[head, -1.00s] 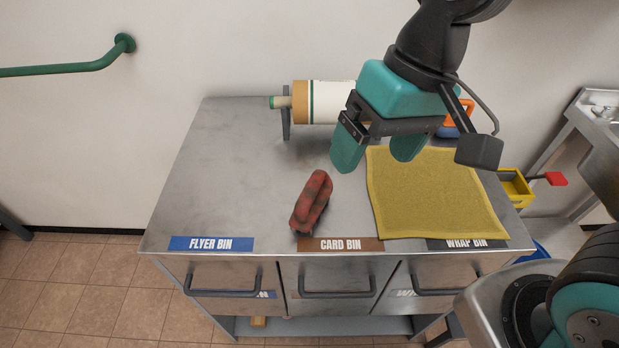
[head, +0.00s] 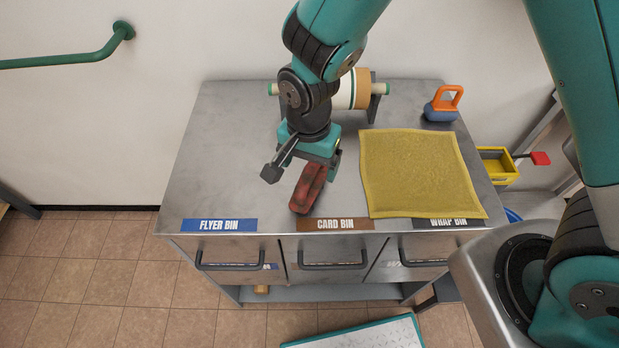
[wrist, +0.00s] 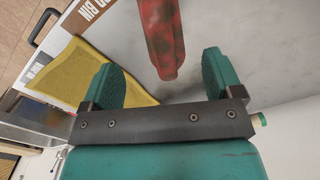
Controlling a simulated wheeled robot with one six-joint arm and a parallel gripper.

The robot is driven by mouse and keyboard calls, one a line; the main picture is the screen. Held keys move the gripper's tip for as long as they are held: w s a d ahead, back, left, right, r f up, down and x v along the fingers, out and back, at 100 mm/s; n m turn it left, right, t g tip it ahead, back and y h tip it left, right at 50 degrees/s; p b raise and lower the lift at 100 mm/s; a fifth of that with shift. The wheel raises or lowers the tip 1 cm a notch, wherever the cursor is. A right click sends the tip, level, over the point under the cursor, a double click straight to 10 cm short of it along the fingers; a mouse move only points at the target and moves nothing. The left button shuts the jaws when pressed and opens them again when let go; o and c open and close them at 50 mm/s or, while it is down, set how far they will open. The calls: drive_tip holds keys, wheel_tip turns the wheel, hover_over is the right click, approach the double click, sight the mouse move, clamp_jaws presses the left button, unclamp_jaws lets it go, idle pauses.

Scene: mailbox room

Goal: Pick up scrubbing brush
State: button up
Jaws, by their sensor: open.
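A red, worn, elongated object (head: 308,190), which seems to be the scrubbing brush, lies on the metal counter just behind the CARD BIN label; its bristles do not show. My gripper (head: 318,163) is over its far end and hides part of it. In the wrist view, my gripper (wrist: 160,75) is open, with one teal finger on each side. The near end of the red brush (wrist: 162,40) points into the gap between them, closer to the right finger. I cannot tell whether either finger touches it.
A yellow cloth (head: 420,175) lies right of the brush. An orange-handled blue item (head: 442,104) stands at the back right. A paper roll on a stand (head: 352,90) is behind my gripper. The counter's left part (head: 215,150) is clear. A yellow bin (head: 495,165) is beyond the right edge.

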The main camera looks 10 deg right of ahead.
sight(308, 173)
drive_tip(key=shift+w+f+p, duration=0.15)
drive_tip(key=shift+f+p, duration=0.75)
drive_tip(key=shift+f, duration=2.3)
drive_tip(key=c, duration=1.1)
drive_tip(key=shift+o, duration=0.2)
drive_tip(key=shift+r, duration=0.1)
